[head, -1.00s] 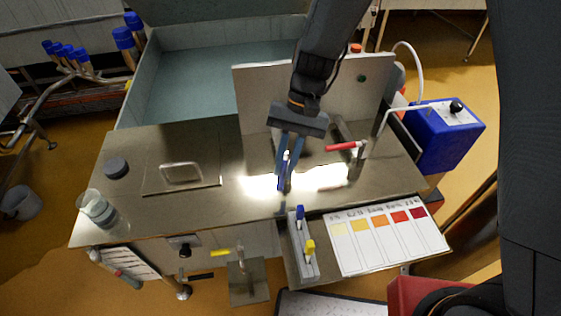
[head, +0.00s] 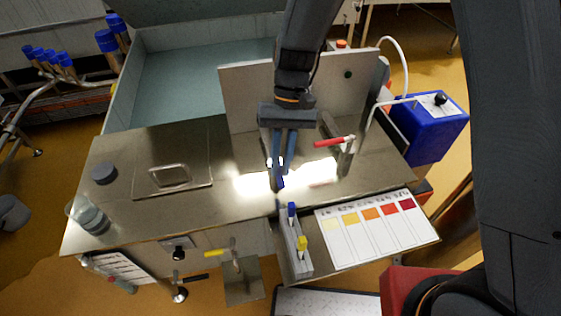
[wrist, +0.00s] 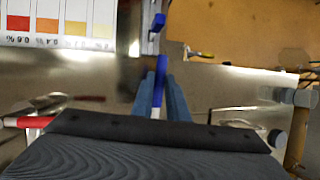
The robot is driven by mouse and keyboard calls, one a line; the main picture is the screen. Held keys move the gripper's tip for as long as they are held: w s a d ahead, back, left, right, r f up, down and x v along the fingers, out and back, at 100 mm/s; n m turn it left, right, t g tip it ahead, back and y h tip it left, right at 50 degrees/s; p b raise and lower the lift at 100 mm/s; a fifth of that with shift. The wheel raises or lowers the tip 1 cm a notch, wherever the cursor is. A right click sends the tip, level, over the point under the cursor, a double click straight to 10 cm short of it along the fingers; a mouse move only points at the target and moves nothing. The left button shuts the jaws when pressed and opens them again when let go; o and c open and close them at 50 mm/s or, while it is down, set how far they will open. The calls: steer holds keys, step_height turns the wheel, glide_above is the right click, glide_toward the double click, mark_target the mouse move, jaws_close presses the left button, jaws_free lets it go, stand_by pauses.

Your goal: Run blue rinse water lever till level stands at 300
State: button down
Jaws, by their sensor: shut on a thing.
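The blue lever (wrist: 161,68) shows as a blue bar with a white part between the fingers of my gripper (wrist: 160,98) in the wrist view. In the head view my gripper (head: 278,175) points down over the worktop, shut on it, with a blue end (head: 281,184) showing below the fingertips. The lever's base is hidden by my gripper and arm. A red lever (head: 330,142) stands to the right; it also shows at the left of the wrist view (wrist: 34,122). A clear beaker (head: 90,217) stands at the worktop's left front corner; its level mark is too small to read.
A rack (head: 292,248) with a blue-capped and a yellow-capped piece sits before my gripper. A colour chart (head: 375,229) lies to its right. An upright panel (head: 240,95) stands behind. A grey puck (head: 104,173) and a square-handled lid (head: 143,178) are left.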

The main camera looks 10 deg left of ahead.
steer(key=c, duration=1.7)
jaws_free()
steer(key=shift+c, duration=0.2)
steer(key=b+v, duration=0.2)
steer(key=v, duration=0.5)
steer(key=shift+r, duration=0.35)
steer(key=shift+w+d, duration=0.1)
